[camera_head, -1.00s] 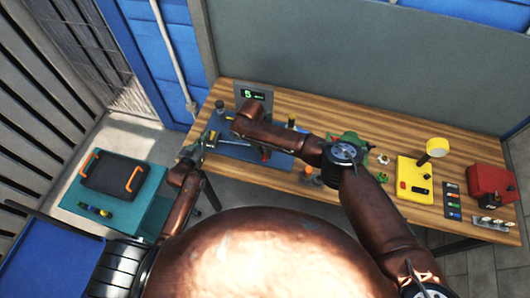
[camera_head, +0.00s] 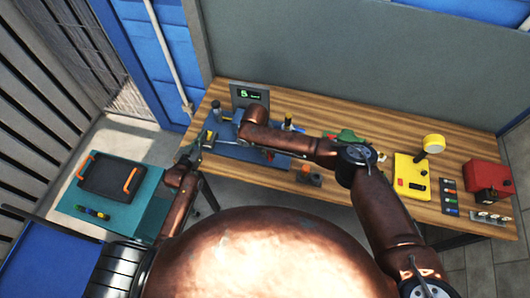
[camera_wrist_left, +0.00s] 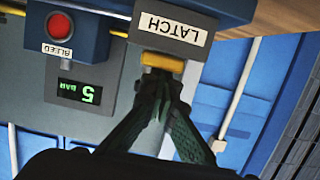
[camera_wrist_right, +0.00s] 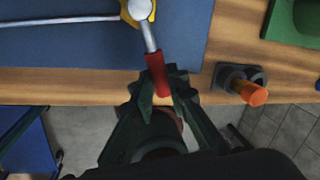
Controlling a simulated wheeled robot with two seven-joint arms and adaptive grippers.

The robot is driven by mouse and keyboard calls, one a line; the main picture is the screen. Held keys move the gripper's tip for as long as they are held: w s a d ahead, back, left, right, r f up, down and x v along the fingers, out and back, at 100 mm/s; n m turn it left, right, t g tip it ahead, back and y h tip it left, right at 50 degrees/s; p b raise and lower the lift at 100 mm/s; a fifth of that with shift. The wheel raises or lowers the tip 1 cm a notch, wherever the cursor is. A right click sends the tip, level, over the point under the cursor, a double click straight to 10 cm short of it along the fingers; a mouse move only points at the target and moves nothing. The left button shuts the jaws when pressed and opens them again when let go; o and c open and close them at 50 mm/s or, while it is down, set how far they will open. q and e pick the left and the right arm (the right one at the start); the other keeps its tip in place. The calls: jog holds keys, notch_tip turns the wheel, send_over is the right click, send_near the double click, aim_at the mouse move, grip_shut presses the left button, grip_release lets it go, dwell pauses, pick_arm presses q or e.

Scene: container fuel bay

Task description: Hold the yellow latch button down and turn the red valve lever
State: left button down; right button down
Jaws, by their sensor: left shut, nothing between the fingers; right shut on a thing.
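The yellow latch button (camera_wrist_left: 162,62) sits under a white LATCH label on a grey housing in the left wrist view. My left gripper (camera_wrist_left: 160,84) is shut and empty, its fingertips at the button's edge and seeming to touch it; how far the button is pressed I cannot tell. The red valve lever (camera_wrist_right: 155,65) has a metal shaft running to a round hub on a yellow base (camera_wrist_right: 138,12). My right gripper (camera_wrist_right: 158,85) is shut around the lever's red handle in the right wrist view. In the head view my right arm covers most of the valve.
A display (camera_wrist_left: 79,92) reads 5 BAR beside a red BLEED button (camera_wrist_left: 60,25). An orange-tipped fitting (camera_wrist_right: 252,92) lies right of the lever. A yellow box (camera_head: 412,176) and red box (camera_head: 488,176) stand on the bench's right. A teal cart (camera_head: 140,215) stands left.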

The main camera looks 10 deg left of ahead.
jog(key=d+n, duration=0.1)
jog(key=w+d+n, duration=0.1)
jog(key=n, duration=0.1)
jog(key=d+n+t, duration=0.1)
jog(key=shift+w+r+n, duration=0.1)
jog(key=shift+w+n, duration=0.2)
jog(key=shift+w, duration=0.05)
jog(key=w+d+n, duration=0.1)
jog(key=n, duration=0.1)
jog(key=n+y, duration=0.1)
jog(key=shift+w+d+n, duration=0.65)
jog(key=shift+w+n, duration=0.3)
jog(key=shift+n, duration=0.45)
jog(key=shift+w+a+n+t+y, duration=0.2)
jog(key=shift+n+t+y, duration=0.1)
jog(key=shift+n+t, duration=0.1)
jog(key=shift+s+a+n, duration=0.1)
jog(key=shift+a+n, duration=0.1)
jog(key=shift+n, duration=0.3)
jog(key=shift+w+d, duration=0.3)
jog(key=shift+d, duration=0.1)
jog(key=c, duration=2.1)
grip_release()
jog(key=shift+o, duration=1.1)
jog(key=shift+w+d, duration=0.15)
jog(key=shift+d, duration=0.05)
